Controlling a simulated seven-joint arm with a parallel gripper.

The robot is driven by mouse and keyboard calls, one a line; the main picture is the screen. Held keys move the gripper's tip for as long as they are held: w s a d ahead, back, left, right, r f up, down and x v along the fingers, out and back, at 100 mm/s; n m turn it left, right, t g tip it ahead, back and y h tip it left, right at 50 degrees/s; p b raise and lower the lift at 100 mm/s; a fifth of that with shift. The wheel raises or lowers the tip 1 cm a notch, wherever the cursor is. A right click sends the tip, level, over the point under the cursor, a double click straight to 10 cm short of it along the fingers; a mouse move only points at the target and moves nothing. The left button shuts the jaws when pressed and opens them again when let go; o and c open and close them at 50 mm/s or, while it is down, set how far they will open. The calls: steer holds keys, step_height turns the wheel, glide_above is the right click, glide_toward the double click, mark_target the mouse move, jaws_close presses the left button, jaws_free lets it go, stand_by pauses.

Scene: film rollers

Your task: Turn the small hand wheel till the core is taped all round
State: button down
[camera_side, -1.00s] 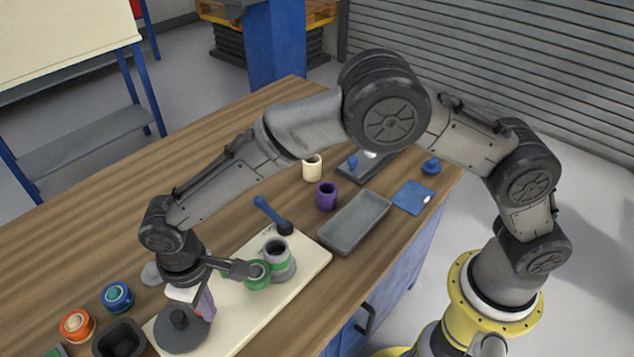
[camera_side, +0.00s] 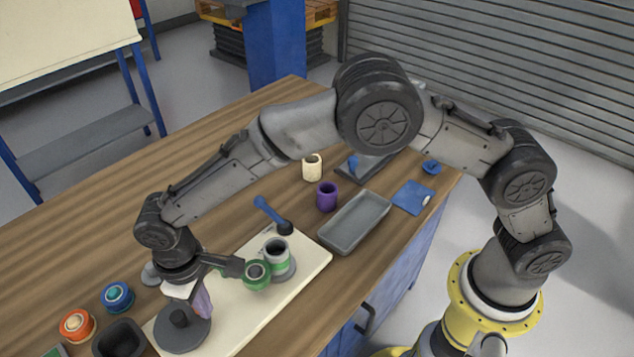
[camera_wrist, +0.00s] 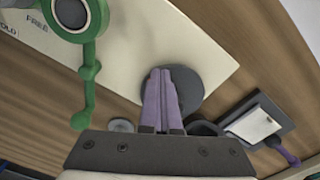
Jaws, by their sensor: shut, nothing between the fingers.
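The small hand wheel (camera_side: 184,336) is a dark grey disc with an upright knob, on the near end of a cream board (camera_side: 304,264). My gripper (camera_side: 206,312) has its purple fingers shut and empty, beside the knob. In the wrist view the shut fingers (camera_wrist: 163,76) cover part of the wheel (camera_wrist: 190,82), so I cannot tell whether they touch it. The core (camera_side: 276,247) is a grey upright tube with a green band visible on its near side. A green round part (camera_side: 257,275) sits against it. A green ring with an arm (camera_wrist: 88,70) shows in the wrist view.
A blue-handled tool (camera_side: 269,212), a purple cup (camera_side: 327,195), a cream cup (camera_side: 312,166) and a grey tray (camera_side: 356,222) lie beyond the board. Orange (camera_side: 77,324) and blue (camera_side: 117,296) rolls and a dark bin (camera_side: 119,338) stand left of the wheel.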

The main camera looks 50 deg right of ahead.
steer(key=shift+w+d, duration=0.1)
steer(key=shift+w, duration=0.15)
steer(key=shift+w, duration=0.2)
steer(key=shift+w+d, duration=0.15)
steer(key=shift+w, duration=0.05)
stand_by(0.7)
steer(key=shift+w, duration=0.3)
stand_by(0.5)
steer(key=shift+w, duration=0.15)
steer(key=shift+s, duration=0.7)
step_height(320, 180, up, 7)
stand_by(0.7)
